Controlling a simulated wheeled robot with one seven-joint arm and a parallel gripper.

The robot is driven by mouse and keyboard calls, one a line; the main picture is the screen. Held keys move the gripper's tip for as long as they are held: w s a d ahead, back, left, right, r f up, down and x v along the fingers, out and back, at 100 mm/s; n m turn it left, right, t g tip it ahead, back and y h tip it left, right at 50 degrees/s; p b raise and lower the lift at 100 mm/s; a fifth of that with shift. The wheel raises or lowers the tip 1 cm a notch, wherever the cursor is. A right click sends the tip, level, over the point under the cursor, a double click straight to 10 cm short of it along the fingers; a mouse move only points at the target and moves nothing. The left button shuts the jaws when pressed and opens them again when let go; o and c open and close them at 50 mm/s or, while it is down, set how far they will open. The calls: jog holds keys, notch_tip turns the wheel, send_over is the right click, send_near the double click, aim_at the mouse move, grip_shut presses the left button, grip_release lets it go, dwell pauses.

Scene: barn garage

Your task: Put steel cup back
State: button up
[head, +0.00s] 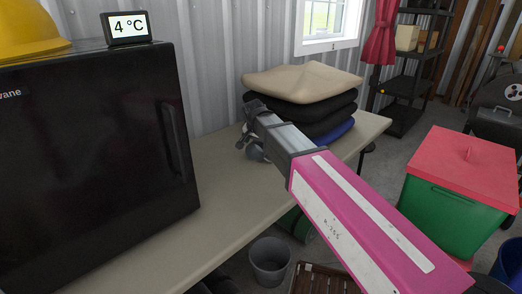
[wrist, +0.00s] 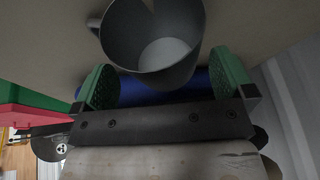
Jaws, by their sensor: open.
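The steel cup (wrist: 152,72) is grey, with its open mouth and pale inside bottom showing in the wrist view. Its handle sticks out at the left, and its top is cut by the frame edge. My gripper (wrist: 166,78) is open, with a green-padded finger on either side of the cup's near part. I cannot tell whether either finger touches it. In the head view my gripper (head: 248,128) is over the workbench (head: 222,205), just left of the cushion stack. A small grey rounded shape (head: 256,152) shows below it, probably the cup, mostly hidden by my arm.
A black fridge (head: 90,170) stands on the bench at left, with a temperature display (head: 127,28) and yellow hard hat (head: 30,32) on top. Stacked cushions (head: 302,82) stand close behind my gripper. A green bin with a red lid (head: 470,170) is at right. Bare bench lies between fridge and gripper.

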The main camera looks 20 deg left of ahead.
aim_at(254, 150)
jog(key=x, duration=0.2)
jog(key=shift+w+f, duration=0.1)
jog(key=shift+f, duration=0.15)
jog(key=c, duration=0.9)
jog(key=shift+r, duration=0.1)
